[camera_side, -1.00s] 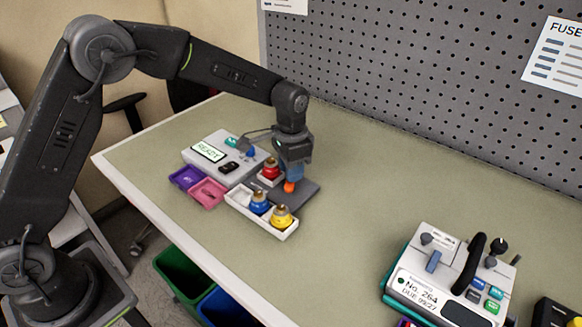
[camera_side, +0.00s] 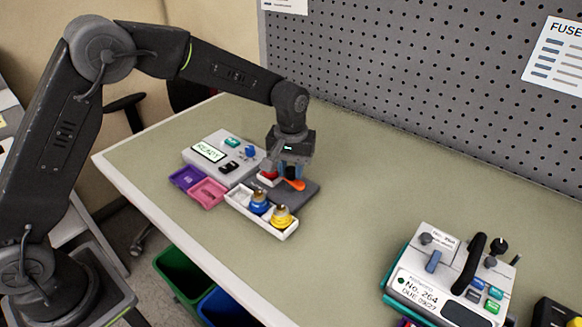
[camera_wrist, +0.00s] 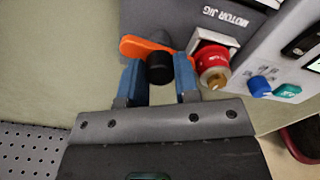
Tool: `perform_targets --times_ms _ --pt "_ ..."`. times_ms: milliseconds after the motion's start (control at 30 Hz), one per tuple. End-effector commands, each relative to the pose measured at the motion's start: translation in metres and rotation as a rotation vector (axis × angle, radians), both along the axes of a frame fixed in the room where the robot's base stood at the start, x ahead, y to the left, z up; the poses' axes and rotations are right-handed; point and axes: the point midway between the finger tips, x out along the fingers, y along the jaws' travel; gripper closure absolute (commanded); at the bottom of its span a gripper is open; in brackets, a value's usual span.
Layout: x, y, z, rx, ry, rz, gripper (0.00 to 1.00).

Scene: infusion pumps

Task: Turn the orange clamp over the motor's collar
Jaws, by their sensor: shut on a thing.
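The orange clamp (camera_wrist: 138,46) lies on the grey motor jig and also shows in the side view (camera_side: 296,184). It has a black knob (camera_wrist: 159,68). My gripper (camera_wrist: 159,84) has its two blue fingers on either side of the knob, shut on it; in the side view my gripper (camera_side: 291,174) points down over the jig. In the side view my gripper partly hides the red motor (camera_side: 269,175).
A white tray (camera_side: 235,201) with a blue and a yellow motor stands in front of the jig (camera_side: 305,193). The pump reading READY (camera_side: 208,152) is behind left, with purple and pink bins (camera_side: 208,193) before it. Another pump (camera_side: 450,275) stands far right. The bench between is clear.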

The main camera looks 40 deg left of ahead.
Motion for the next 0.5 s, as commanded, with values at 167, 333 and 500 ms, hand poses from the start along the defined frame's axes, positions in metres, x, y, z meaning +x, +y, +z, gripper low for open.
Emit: perform_targets --times_ms 167,333,500 --pt "0.0002 0.0000 0.0008 0.000 -0.001 0.093 0.94" --pt "0.0003 -0.0001 0.0008 0.000 -0.001 0.145 0.94" --pt "0.0003 -0.0001 0.0008 0.000 -0.001 0.168 0.94"
